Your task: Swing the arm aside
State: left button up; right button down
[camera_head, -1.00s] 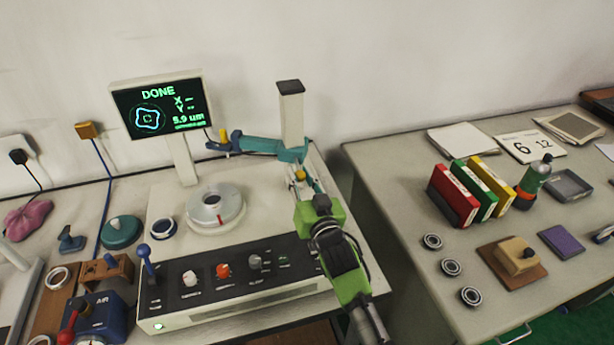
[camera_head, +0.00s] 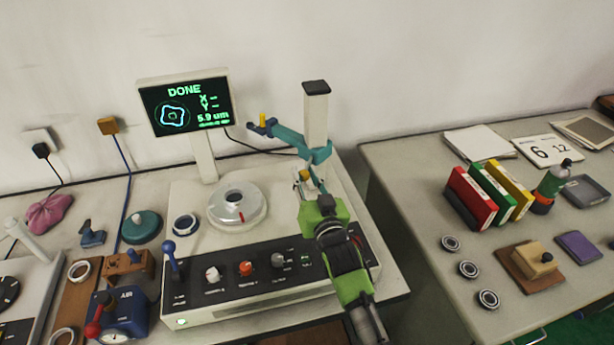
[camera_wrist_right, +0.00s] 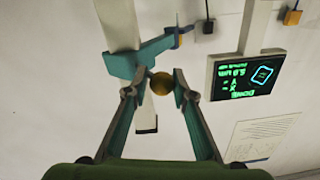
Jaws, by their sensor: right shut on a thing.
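The teal swing arm (camera_head: 290,138) is mounted on a white column (camera_head: 316,120) at the back of the measuring machine. Its far end, with a yellow piece (camera_head: 262,119), points left and back toward the wall, behind the round table (camera_head: 250,211). My right gripper (camera_head: 306,180) is at the column's front, shut on the arm's brass ball knob. In the right wrist view the knob (camera_wrist_right: 161,83) sits between the two fingertips, below the teal arm (camera_wrist_right: 140,62). My left gripper is not in view.
The screen (camera_head: 187,106) reads DONE and stands left of the arm. A control panel (camera_head: 262,270) with a blue lever and several knobs lies in front. Binders (camera_head: 470,197) and several bearing rings (camera_head: 468,269) are on the right table.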

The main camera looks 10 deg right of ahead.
jog(key=shift+a+r, duration=0.3)
jog(key=shift+r, duration=0.05)
jog(key=c, duration=1.8)
grip_release()
jog(key=shift+w, duration=0.15)
jog(key=shift+a+f, duration=0.15)
jog(key=shift+a, duration=0.05)
jog(key=shift+d+f, duration=0.15)
jog(key=shift+d, duration=0.05)
jog(key=shift+s+f, duration=0.15)
jog(key=shift+s, duration=0.25)
jog(key=s, duration=0.3)
jog(key=s+d, duration=0.1)
jog(key=s, duration=0.7)
jog(key=shift+d, duration=0.3)
